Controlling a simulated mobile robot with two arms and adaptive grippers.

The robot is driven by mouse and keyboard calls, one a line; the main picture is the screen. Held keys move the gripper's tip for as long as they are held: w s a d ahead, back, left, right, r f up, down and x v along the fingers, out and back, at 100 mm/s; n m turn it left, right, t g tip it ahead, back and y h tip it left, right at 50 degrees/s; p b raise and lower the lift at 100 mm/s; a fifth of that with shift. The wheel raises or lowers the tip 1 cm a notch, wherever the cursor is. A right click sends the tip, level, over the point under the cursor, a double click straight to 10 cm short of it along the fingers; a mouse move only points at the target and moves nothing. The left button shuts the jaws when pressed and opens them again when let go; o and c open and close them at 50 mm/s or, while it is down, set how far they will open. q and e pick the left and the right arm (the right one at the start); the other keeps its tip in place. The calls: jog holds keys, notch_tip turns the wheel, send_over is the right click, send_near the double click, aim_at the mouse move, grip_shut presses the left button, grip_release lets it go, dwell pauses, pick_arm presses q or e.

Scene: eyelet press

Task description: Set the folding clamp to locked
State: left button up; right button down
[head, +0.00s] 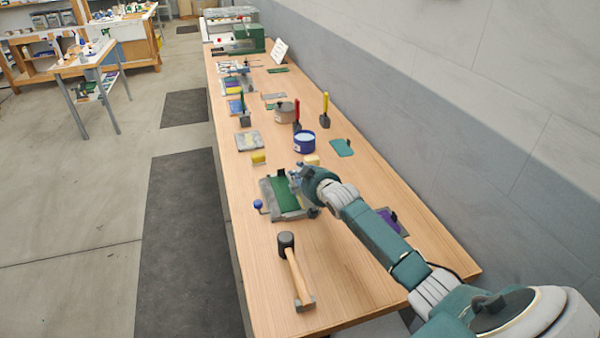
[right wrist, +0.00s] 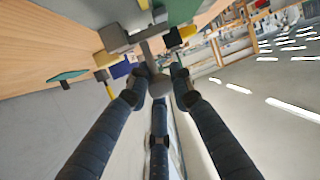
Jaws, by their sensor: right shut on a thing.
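The folding clamp (head: 268,192) lies on the workbench, with a grey frame, a green plate (head: 287,193) and a blue ball knob (head: 258,204) at its left. My right gripper (head: 296,180) is at the clamp's far right corner and partly hides it. In the right wrist view, the fingers of my right gripper (right wrist: 160,90) are shut around a grey knob (right wrist: 157,84) at the end of a short grey bar (right wrist: 150,58), which appears to be the clamp's handle. Whether the clamp is locked cannot be told. My left gripper is not in view.
A black-headed mallet (head: 294,268) lies in front of the clamp on the wooden bench (head: 350,285). Yellow blocks (head: 258,158), a blue tin (head: 304,142) and a grey plate (head: 249,142) stand behind it. A purple item (head: 389,219) lies beneath my right arm. A wall runs along the right.

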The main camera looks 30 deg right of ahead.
jog(key=c, duration=1.6)
grip_release()
jog(key=shift+w+a+r, duration=0.1)
jog(key=shift+w+r, duration=0.05)
jog(key=shift+r, duration=0.25)
jog(key=shift+o, duration=0.4)
jog(key=shift+a+f, duration=0.1)
jog(key=shift+f, duration=0.15)
jog(key=shift+s, duration=0.65)
jog(key=v, duration=1)
jog(key=shift+s+r, duration=0.3)
jog(key=shift+r, duration=0.05)
jog(key=shift+a, duration=0.2)
